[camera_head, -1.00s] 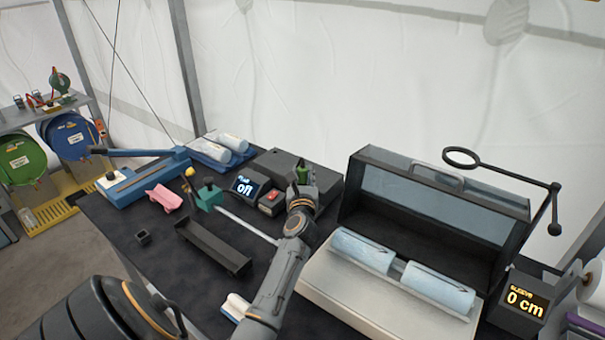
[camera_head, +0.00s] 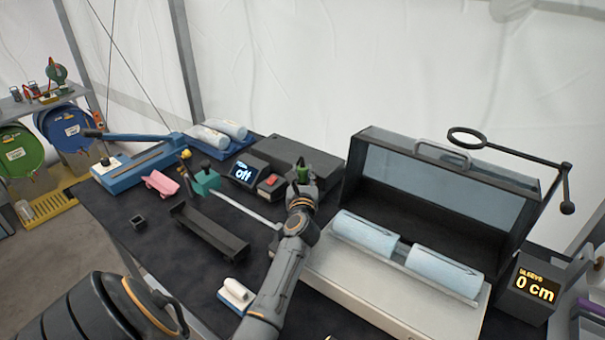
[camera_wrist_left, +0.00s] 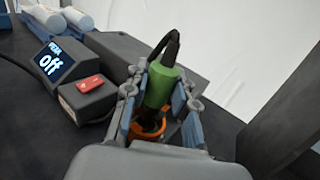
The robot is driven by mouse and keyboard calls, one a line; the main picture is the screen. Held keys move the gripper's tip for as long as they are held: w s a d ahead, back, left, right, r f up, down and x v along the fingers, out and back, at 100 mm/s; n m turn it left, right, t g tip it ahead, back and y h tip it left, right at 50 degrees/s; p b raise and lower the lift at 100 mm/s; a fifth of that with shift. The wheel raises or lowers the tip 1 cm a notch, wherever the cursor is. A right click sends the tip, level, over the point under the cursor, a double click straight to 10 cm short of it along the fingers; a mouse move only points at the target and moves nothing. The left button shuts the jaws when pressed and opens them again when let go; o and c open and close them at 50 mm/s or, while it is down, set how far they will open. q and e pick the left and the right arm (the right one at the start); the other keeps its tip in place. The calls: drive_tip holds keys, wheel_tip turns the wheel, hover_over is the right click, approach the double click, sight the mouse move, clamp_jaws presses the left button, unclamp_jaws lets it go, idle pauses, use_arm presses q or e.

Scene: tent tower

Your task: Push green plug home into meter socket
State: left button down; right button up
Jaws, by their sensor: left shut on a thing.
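The green plug (camera_wrist_left: 162,84) stands between the fingers of my left gripper (camera_wrist_left: 163,112), which is shut on it. A black cable rises from the plug's top and curves left. An orange ring (camera_wrist_left: 150,128) shows below the plug, partly hidden by the fingers; I cannot tell how deep the plug sits. In the head view the green plug (camera_head: 304,171) shows at the tip of my left gripper (camera_head: 303,185), against the dark grey box (camera_head: 295,153). The meter display (camera_head: 246,173) reads "off", with a red switch (camera_head: 270,181) beside it. My right gripper is not in view.
A black case with a glass lid (camera_head: 440,190) and light blue rolls (camera_head: 363,234) stands right of my arm. A black trough (camera_head: 212,230), a teal block (camera_head: 206,180) and a blue lever tool (camera_head: 140,170) lie left. A sleeve display (camera_head: 535,289) reads "0 cm".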

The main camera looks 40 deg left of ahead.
sight(303, 182)
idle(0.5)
use_arm(q)
drive_tip(key=shift+p, duration=0.4)
idle(0.8)
drive_tip(key=shift+f+b, duration=1.1)
drive_tip(key=shift+f, duration=0.05)
drive_tip(key=shift+f, duration=0.15)
drive_tip(key=shift+s+d+f, duration=0.15)
drive_tip(key=shift+f, duration=0.25)
drive_tip(key=shift+r+p, duration=0.45)
drive_tip(key=shift+r, duration=0.05)
